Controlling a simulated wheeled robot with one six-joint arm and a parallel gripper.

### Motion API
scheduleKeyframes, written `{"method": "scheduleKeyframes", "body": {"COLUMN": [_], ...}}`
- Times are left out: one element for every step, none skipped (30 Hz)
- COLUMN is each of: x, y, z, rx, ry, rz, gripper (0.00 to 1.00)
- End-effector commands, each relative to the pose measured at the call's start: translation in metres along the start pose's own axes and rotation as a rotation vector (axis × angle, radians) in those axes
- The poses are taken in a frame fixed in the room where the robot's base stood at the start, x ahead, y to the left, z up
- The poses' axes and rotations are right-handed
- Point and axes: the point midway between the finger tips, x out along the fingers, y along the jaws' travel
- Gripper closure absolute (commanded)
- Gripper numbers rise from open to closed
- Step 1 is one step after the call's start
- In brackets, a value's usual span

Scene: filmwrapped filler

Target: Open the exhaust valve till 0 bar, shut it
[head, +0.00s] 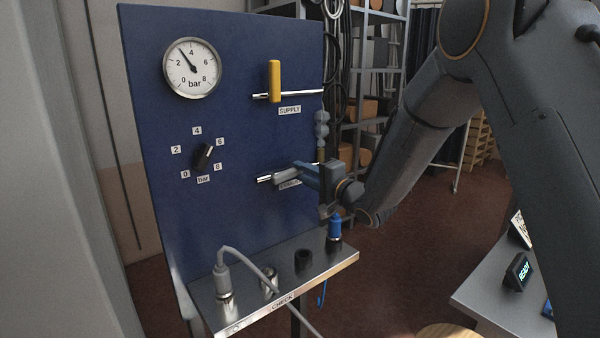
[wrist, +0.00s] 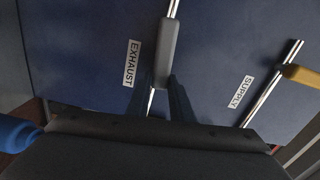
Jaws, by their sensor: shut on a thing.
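The exhaust valve's grey handle (head: 284,178) is on the blue panel (head: 240,130), above a partly hidden label. It lies roughly along its pipe. In the wrist view the handle (wrist: 168,48) also lines up nearly with the pipe, beside the EXHAUST label (wrist: 131,63). My gripper (head: 304,173) is shut on the handle's end, one finger on each side, as the wrist view shows (wrist: 163,84). The pressure gauge (head: 192,69) has its needle between 2 and 4, near 3 bar.
The yellow supply handle (head: 274,81) stands upright, across its pipe. A black knob (head: 203,156) with a 0 to 8 bar scale sits at left. Below, a metal shelf (head: 335,262) carries a grey hose plug (head: 222,278), sockets and a blue connector (head: 335,228).

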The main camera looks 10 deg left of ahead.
Motion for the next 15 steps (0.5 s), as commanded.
{"method": "scheduleKeyframes", "body": {"x": [0.0000, 0.0000, -0.0001, -0.0001, -0.0001, -0.0001, -0.0001, -0.0001, -0.0001, -0.0001, -0.0001, -0.0001, -0.0001, -0.0001, -0.0002], "y": [0.0006, 0.0006, 0.0006, 0.0006, 0.0006, 0.0006, 0.0006, 0.0006, 0.0006, 0.0006, 0.0006, 0.0005, 0.0005, 0.0004, 0.0004], "z": [0.0009, 0.0009, 0.0009, 0.0009, 0.0009, 0.0008, 0.0008, 0.0008, 0.0008, 0.0007, 0.0007, 0.0005, 0.0004, 0.0003, 0.0002], "rx": [0.000, 0.000, 0.000, 0.000, 0.000, 0.000, 0.000, 0.000, 0.000, 0.000, 0.000, -0.001, -0.001, -0.001, -0.001], "ry": [-0.002, -0.002, -0.002, -0.002, -0.002, -0.002, -0.002, -0.002, -0.002, -0.002, -0.002, -0.001, -0.001, -0.001, -0.001], "rz": [0.001, 0.001, 0.001, 0.001, 0.001, 0.001, 0.001, 0.001, 0.001, 0.001, 0.001, 0.001, 0.001, 0.001, 0.001], "gripper": [1.00, 1.00, 1.00, 1.00, 1.00, 1.00, 1.00, 1.00, 0.77, 0.72, 0.66, 0.61, 0.61, 0.61, 0.61]}}
